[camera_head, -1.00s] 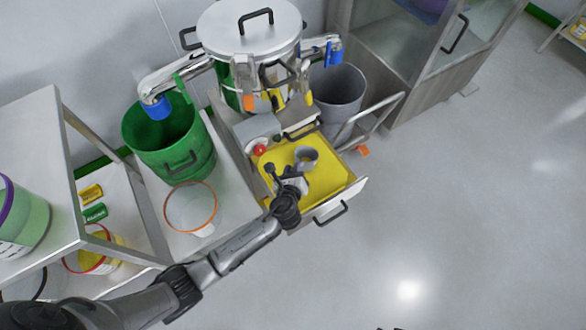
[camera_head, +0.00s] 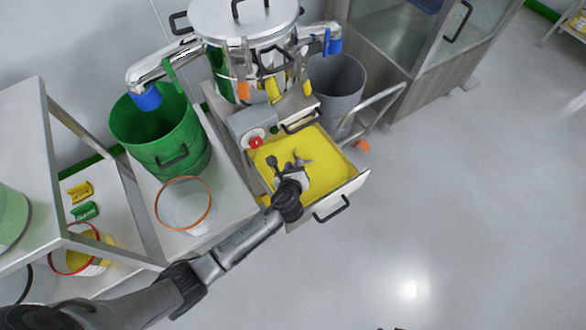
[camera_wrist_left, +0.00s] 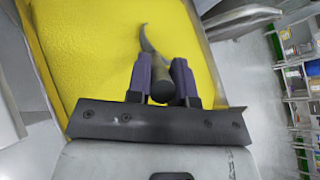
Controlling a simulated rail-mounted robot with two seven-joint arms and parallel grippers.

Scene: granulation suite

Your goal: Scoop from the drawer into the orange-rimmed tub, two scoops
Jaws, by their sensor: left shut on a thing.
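The open drawer (camera_head: 350,185) holds a bed of yellow powder (camera_head: 325,175), which also fills much of the left wrist view (camera_wrist_left: 85,45). My left gripper (camera_head: 291,176) is over the drawer, shut on the dark handle of a grey scoop (camera_head: 302,160). In the left wrist view the handle (camera_wrist_left: 160,88) sits between the two fingers. The scoop's bowl is mostly hidden in the powder; only a curved edge (camera_wrist_left: 146,42) shows. The orange-rimmed tub (camera_head: 184,230) is clear and stands left of the drawer on a bench; it looks empty. My right gripper is not in view.
A green bin (camera_head: 160,135) stands behind the tub. A steel vessel (camera_head: 244,25) and a red button (camera_head: 256,142) are behind the drawer. A grey bin (camera_head: 338,90) is beyond the drawer. A red-rimmed tub (camera_head: 82,250) sits on the shelf at left. Floor at right is clear.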

